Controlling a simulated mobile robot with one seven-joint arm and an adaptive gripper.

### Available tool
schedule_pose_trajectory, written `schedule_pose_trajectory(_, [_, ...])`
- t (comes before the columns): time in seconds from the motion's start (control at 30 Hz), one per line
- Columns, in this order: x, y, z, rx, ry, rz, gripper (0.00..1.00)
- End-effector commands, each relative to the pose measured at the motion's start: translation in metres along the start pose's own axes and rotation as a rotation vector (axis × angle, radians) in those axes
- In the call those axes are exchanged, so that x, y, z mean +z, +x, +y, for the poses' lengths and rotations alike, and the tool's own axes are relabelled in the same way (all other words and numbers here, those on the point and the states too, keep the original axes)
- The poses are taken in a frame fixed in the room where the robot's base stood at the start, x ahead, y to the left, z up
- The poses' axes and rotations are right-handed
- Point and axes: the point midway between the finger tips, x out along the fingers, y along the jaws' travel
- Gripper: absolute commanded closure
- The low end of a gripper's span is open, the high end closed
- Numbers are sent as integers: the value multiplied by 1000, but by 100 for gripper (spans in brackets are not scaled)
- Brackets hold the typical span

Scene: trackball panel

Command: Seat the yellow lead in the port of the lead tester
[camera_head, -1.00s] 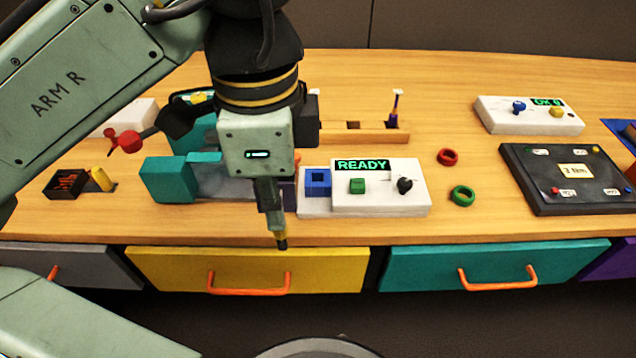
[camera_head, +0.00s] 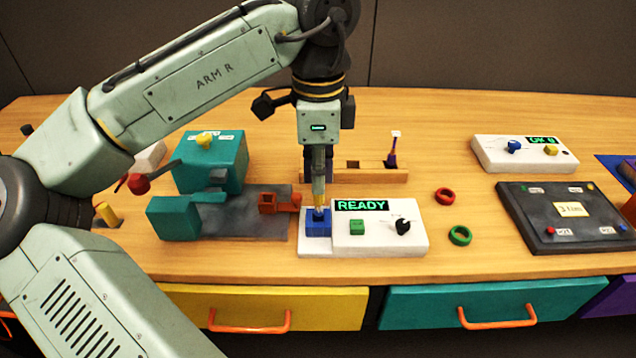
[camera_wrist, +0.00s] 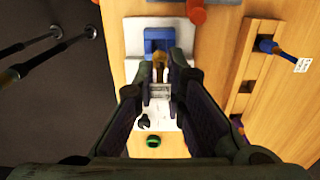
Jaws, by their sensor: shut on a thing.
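The lead tester (camera_head: 378,240) is a white box with a green READY display, a green button and a black knob. Its blue port block (camera_head: 318,229) stands at its left end and also shows in the wrist view (camera_wrist: 158,36). My gripper (camera_head: 319,186) is directly over the block, pointing down, shut on the yellow lead (camera_head: 320,202). The lead is upright and its lower end is at the top of the block. I cannot tell whether its tip is inside the port. In the wrist view the lead (camera_wrist: 160,62) shows beyond the fingers, in line with the block.
A teal vise-like fixture (camera_head: 172,218) and an orange block (camera_head: 275,202) stand left of the tester. A wooden rack (camera_head: 370,172) with a purple-handled tool is behind. Red (camera_head: 445,196) and green (camera_head: 460,236) rings lie to the right, with clear wood around them.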

Motion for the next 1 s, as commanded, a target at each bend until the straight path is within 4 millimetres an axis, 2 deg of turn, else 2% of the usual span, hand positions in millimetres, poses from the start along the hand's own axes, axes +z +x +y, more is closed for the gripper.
schedule_pose_trajectory(0.2, [1,27,1,1,-2,-1,100])
schedule_pose_trajectory(0.6, [0,33,1,1,0,1,100])
schedule_pose_trajectory(0.63, [0,33,1,1,-1,0,88])
schedule_pose_trajectory(0.9, [0,32,1,1,-1,0,70])
schedule_pose_trajectory(1.0, [0,32,1,1,-1,0,69])
